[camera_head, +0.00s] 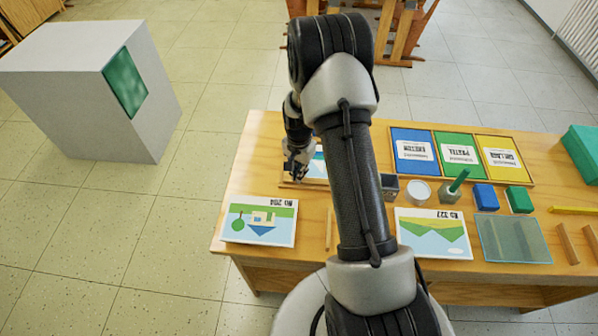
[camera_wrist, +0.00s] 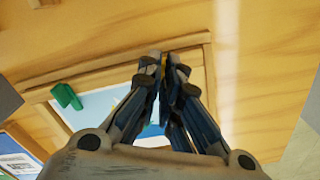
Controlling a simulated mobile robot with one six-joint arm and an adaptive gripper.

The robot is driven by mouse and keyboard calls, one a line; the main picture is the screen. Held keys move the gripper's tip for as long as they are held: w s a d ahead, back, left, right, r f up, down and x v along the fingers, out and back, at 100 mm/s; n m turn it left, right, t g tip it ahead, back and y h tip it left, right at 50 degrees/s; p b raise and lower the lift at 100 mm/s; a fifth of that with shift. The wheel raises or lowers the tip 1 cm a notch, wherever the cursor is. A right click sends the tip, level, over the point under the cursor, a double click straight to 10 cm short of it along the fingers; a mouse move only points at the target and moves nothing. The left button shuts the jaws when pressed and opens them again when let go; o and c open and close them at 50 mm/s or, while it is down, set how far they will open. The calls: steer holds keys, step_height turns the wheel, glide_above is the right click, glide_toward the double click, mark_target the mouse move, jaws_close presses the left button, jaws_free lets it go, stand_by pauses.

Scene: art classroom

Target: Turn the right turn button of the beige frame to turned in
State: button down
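The beige wooden frame (camera_head: 290,181) lies on the table at its left part, largely hidden behind my arm in the head view. In the wrist view, the frame (camera_wrist: 85,68) surrounds a light blue and white picture (camera_wrist: 98,103). A green turn button (camera_wrist: 67,97) sits at the frame's edge on the left of that view, apart from my fingers. My gripper (camera_wrist: 164,61) is over the frame's edge with its fingertips close together.
Two landscape cards (camera_head: 258,222) (camera_head: 433,233) lie near the front edge. A three-colour tray (camera_head: 532,182), a cup (camera_head: 419,191), a green-handled tool (camera_head: 459,181) and blue and green blocks (camera_head: 486,197) stand right of my arm. A white plinth (camera_head: 65,90) stands on the floor at left.

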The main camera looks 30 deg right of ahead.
steer(key=n, duration=0.5)
steer(key=shift+n, duration=0.3)
stand_by(0.4)
steer(key=c, duration=1.8)
jaws_free()
step_height(320, 180, up, 12)
